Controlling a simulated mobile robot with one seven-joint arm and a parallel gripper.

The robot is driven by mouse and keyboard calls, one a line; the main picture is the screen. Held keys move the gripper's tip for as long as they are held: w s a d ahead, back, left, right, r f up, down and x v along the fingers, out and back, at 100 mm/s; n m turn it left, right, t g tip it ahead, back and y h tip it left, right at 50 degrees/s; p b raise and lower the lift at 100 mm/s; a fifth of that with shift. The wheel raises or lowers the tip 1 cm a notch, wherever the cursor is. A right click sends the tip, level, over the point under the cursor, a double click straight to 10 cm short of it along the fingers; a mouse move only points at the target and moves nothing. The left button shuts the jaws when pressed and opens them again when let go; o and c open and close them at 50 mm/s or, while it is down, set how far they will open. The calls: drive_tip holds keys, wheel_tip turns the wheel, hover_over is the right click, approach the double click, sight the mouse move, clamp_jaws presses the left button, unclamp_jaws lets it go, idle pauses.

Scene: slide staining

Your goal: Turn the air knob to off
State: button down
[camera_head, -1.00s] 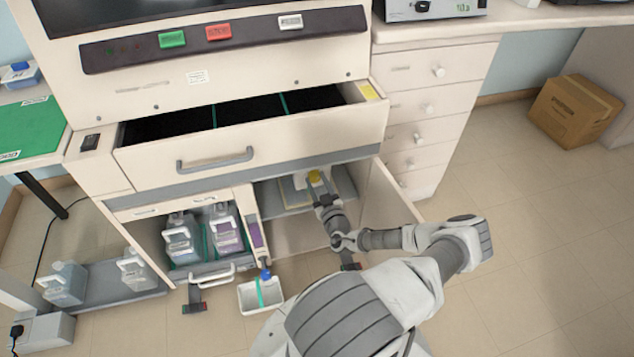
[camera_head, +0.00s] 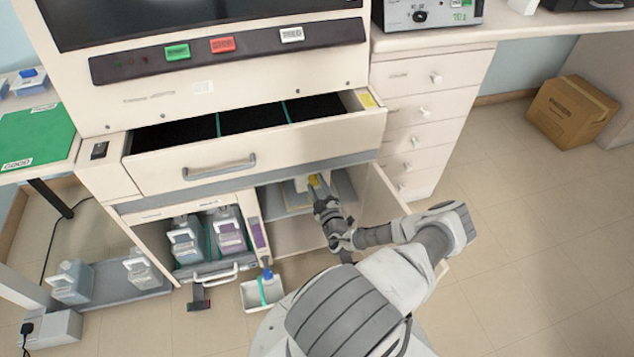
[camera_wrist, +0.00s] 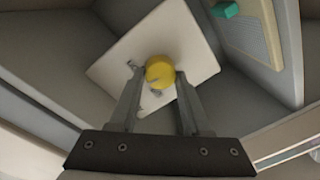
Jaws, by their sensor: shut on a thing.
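A yellow round knob (camera_wrist: 160,72) sits on a pale square plate (camera_wrist: 195,35) inside the lower right cabinet compartment. Dark marks show on the plate beside the knob, too small to read. My gripper (camera_wrist: 158,82) is shut on the knob, with one finger on each side of it in the wrist view. In the head view the knob (camera_head: 314,180) shows at the tip of my gripper (camera_head: 318,187), which reaches into the open compartment. The knob's pointer position cannot be made out.
An open drawer (camera_head: 220,160) juts out above the compartment. The open cabinet door (camera_head: 385,200) stands right of my arm. A divider with a purple strip (camera_head: 258,234) and several bottles (camera_head: 187,240) are to the left.

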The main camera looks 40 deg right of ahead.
drive_tip(key=n+p, duration=0.2)
drive_tip(key=n, duration=0.3)
drive_tip(key=shift+r, duration=0.1)
drive_tip(key=n+p, duration=0.1)
drive_tip(key=n, duration=0.1)
drive_tip(key=n+p, duration=0.1)
drive_tip(key=n, duration=0.2)
drive_tip(key=shift+g+h, duration=0.3)
drive_tip(key=shift+f, duration=0.2)
drive_tip(key=shift+c, duration=1.8)
unclamp_jaws()
drive_tip(key=shift+a, duration=0.15)
